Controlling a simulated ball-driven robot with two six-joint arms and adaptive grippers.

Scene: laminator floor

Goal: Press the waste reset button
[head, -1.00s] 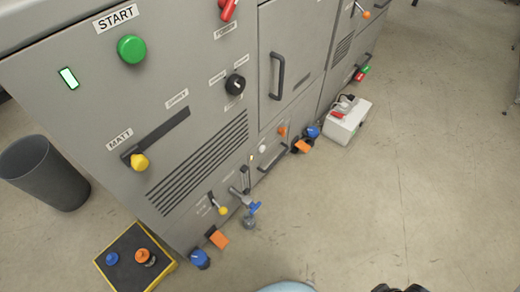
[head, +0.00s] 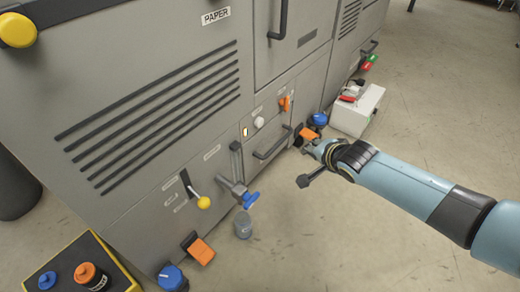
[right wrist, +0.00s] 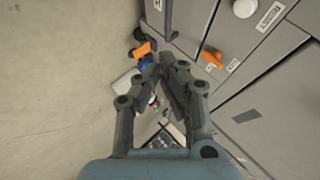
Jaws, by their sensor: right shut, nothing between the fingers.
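A white round button (head: 259,122) sits on the lower front panel of the grey machine, left of an orange knob (head: 285,104) and above a drawer handle. My left gripper is not in view.
A yellow-knobbed lever (head: 203,202), a blue-handled tap (head: 250,199) and orange pedals (head: 201,251) stick out low from the machine. A white box (head: 357,110) stands on the floor at the right. A black-and-yellow platform (head: 60,268) is at bottom left. The floor at lower right is clear.

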